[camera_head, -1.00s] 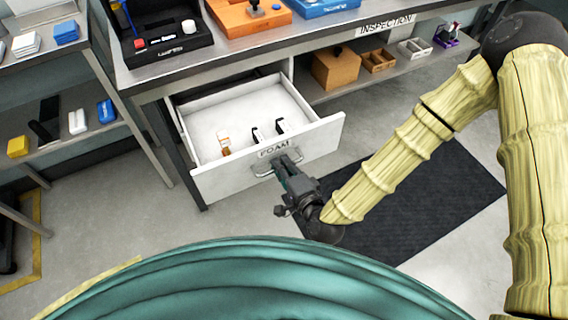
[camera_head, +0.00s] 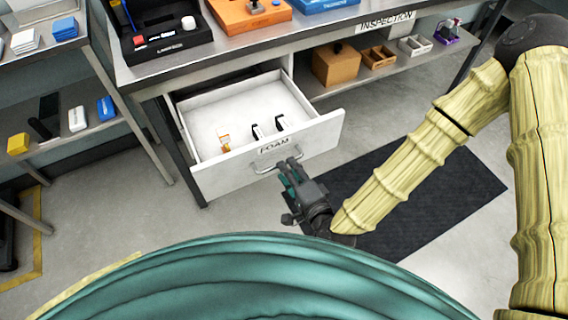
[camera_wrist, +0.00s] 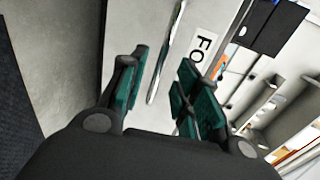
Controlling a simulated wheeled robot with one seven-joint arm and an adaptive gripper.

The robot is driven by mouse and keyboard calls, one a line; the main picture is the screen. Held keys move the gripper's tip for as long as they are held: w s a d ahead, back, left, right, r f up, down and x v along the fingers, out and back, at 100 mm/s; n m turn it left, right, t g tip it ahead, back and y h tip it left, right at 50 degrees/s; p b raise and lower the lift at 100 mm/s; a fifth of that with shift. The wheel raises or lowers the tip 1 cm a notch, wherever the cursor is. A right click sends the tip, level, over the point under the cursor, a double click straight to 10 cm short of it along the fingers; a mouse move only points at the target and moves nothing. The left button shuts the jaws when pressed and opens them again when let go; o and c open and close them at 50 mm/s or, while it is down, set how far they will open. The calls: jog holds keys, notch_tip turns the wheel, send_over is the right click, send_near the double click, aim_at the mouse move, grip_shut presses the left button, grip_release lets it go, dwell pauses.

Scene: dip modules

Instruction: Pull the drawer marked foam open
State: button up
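The white drawer marked foam (camera_head: 215,180) stands pulled out from under the workbench, its inside showing. It holds an orange-and-white item (camera_head: 225,142) and black-and-white items (camera_head: 257,132). The FOAM label (camera_head: 274,146) is on its front, above the metal bar handle (camera_head: 266,168). My gripper (camera_head: 286,168) is in front of the drawer, close to the handle. In the wrist view, my gripper (camera_wrist: 158,85) has its two teal-padded fingers apart, with the handle (camera_wrist: 165,55) seen beyond the gap between them. The gripper holds nothing. Part of the label (camera_wrist: 200,48) shows there.
The workbench (camera_head: 230,50) bears a black case and orange and blue trays. Its lower shelf holds a brown box (camera_head: 336,64) and small wooden trays. A side rack (camera_head: 60,135) stands at left. A dark mat (camera_head: 430,200) lies on the open floor.

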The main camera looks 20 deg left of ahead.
jog(key=v, duration=0.8)
dwell(0.4)
jog(key=s+d+f+n+g+h+p, duration=0.2)
jog(key=s+d+f+n+g+h, duration=0.15)
jog(key=d+f, duration=0.6)
jog(key=s+d+f+n+g+h+p, duration=0.25)
jog(key=s+d+f+g+h, duration=0.35)
jog(key=d, duration=0.7)
jog(key=s+d+f+n+h, duration=0.1)
jog(key=s+d+h, duration=0.1)
jog(key=d, duration=0.9)
jog(key=shift+s+f+n+p, duration=0.3)
jog(key=shift+s+p, duration=0.15)
jog(key=shift+s, duration=0.15)
jog(key=shift+r+g+h, duration=0.1)
jog(key=shift+g+h, duration=0.15)
